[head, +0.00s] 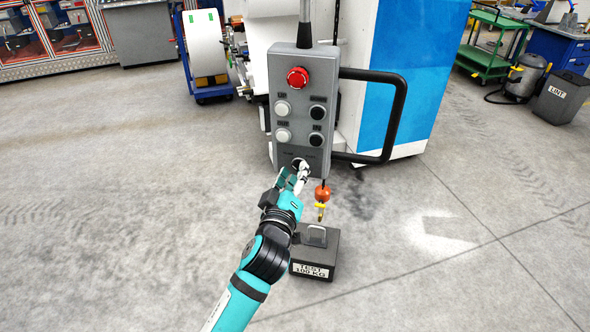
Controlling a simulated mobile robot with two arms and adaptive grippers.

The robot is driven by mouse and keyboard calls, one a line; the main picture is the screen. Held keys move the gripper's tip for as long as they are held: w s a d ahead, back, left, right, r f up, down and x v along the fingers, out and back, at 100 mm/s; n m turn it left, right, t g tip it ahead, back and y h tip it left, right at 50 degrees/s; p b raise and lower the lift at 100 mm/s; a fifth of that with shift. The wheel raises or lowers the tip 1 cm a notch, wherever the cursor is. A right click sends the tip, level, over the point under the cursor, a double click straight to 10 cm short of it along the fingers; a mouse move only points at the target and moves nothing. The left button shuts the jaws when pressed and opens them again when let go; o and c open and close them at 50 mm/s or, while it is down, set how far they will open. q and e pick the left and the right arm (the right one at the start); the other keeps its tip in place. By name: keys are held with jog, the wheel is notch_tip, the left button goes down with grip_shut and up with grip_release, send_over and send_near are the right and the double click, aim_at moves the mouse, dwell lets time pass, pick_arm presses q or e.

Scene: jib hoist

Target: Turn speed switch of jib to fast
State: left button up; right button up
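The grey jib control box (292,100) hangs upright ahead of me, with a red emergency button (298,77) at the top and two rows of white and black push buttons below it. The speed switch (299,163) is a round dark knob near the bottom of the box, partly hidden by my gripper. My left gripper (303,172) has its fingertips at this knob. Whether the fingers are closed around it is too small to tell, and the switch's setting cannot be read. My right gripper is not in view.
A black handle (398,115) sticks out on the box's right side. An orange hook block (322,193) with a yellow hook hangs behind, above a dark test weight (322,246) on the floor. A white and blue cabinet (408,70) stands behind. The floor to the left is clear.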

pick_arm(q)
jog(key=shift+w, duration=0.25)
grip_shut()
